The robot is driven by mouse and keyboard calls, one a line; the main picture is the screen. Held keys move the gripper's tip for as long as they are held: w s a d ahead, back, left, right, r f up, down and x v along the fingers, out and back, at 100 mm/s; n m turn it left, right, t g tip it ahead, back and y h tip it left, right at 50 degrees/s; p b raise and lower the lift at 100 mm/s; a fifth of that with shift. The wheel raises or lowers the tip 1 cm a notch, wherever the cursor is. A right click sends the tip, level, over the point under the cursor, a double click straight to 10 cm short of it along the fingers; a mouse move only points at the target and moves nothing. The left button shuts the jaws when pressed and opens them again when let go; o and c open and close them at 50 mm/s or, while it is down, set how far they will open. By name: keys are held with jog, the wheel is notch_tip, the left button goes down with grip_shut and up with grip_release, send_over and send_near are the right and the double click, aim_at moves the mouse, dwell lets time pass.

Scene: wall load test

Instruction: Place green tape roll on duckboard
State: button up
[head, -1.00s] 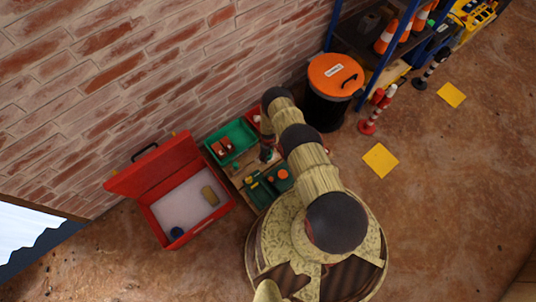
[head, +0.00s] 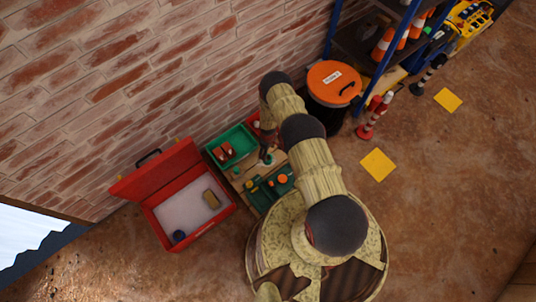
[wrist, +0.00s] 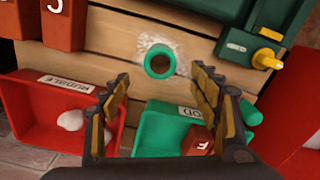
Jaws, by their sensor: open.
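The green tape roll (wrist: 160,62) is a short ring with a dark hole. It rests on a whitish patch on the wooden slats of the duckboard (wrist: 112,45) in the wrist view. The duckboard also shows in the head view (head: 252,172), partly covered by trays and my arm. My gripper (wrist: 160,75) is open, its two fingers spread to either side below the roll in the picture. I see clear gaps between roll and fingers, and nothing is between the pads. In the head view my gripper is small and mostly hidden by my arm.
A green tray (wrist: 150,135) with a red block and a red tray (wrist: 30,125) with a pale lump lie near the fingers. A green cylinder (wrist: 250,113), a dark green case (wrist: 235,45) and red blocks (wrist: 62,25) are close. The open red chest (head: 222,215) stands left.

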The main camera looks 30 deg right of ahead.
jog(key=w+r, duration=0.4)
jog(key=r, duration=0.6)
jog(key=w+r+m+t, duration=0.1)
jog(key=w+r, duration=0.3)
jog(key=r, duration=0.6)
jog(key=w+r, duration=0.4)
jog(key=r, duration=0.6)
jog(key=s+a+r+m+t, duration=0.1)
jog(key=a+r, duration=0.1)
jog(key=r, duration=1.1)
jog(key=a+r+t, duration=0.1)
jog(key=a+r, duration=0.1)
jog(key=r, duration=1.1)
jog(key=s+a+r+m+t, duration=0.1)
jog(key=s+a+r, duration=0.1)
jog(key=s+r, duration=0.8)
jog(key=s+a+r+m, duration=0.15)
jog(key=s+r, duration=0.45)
jog(key=r, duration=0.7)
jog(key=s+a+r, duration=0.1)
jog(key=s+r, duration=0.2)
jog(key=s, duration=0.7)
jog(key=s+a+r+m+t, duration=0.1)
jog(key=s+a+r, duration=0.1)
jog(key=s, duration=0.9)
jog(key=shift+a+r+t, duration=0.3)
jog(key=shift+r, duration=0.4)
